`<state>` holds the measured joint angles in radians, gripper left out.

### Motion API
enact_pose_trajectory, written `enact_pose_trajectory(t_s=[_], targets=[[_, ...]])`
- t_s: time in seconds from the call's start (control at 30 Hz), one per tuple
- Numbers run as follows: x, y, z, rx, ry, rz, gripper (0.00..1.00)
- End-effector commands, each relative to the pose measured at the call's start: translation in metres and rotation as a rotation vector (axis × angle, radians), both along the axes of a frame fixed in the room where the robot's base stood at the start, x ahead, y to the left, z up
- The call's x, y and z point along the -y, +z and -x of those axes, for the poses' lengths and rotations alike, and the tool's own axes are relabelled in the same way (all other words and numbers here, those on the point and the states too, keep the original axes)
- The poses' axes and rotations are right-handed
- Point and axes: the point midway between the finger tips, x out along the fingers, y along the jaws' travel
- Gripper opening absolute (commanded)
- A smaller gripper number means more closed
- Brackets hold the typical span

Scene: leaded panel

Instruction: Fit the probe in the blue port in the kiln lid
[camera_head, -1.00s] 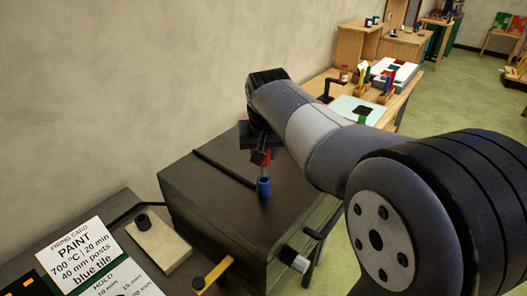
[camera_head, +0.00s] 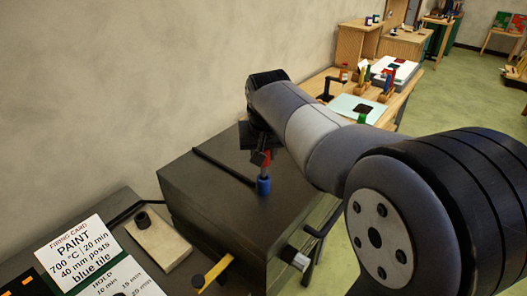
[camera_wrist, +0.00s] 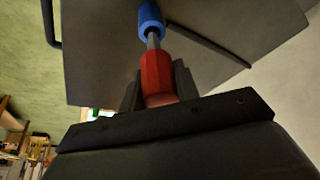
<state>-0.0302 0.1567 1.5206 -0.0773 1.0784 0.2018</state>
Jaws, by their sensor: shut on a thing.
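The probe (camera_wrist: 155,75) has a red handle and a thin grey shaft. My gripper (camera_wrist: 157,85) is shut on the red handle; in the head view the gripper (camera_head: 262,156) is over the kiln lid, partly hidden by my arm. The blue port (camera_head: 264,185) stands up from the dark kiln lid (camera_head: 210,190). It also shows in the wrist view (camera_wrist: 150,18). The lower end of the shaft meets the port's mouth in both views. How deep the tip sits inside is hidden.
A firing card (camera_head: 73,248) and a pale board with a black knob (camera_head: 158,242) lie left of the kiln. A bench with a pale green sheet (camera_head: 352,108) stands behind. A wall rises at the left.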

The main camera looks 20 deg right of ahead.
Motion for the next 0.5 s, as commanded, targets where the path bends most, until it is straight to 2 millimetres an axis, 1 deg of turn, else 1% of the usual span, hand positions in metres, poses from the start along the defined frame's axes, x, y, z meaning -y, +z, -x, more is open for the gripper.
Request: enact_pose_trajectory(t_s=[0.5], targets=[[0.0, -0.014, 0.0, 0.001, 0.0, 0.0, 0.05]])
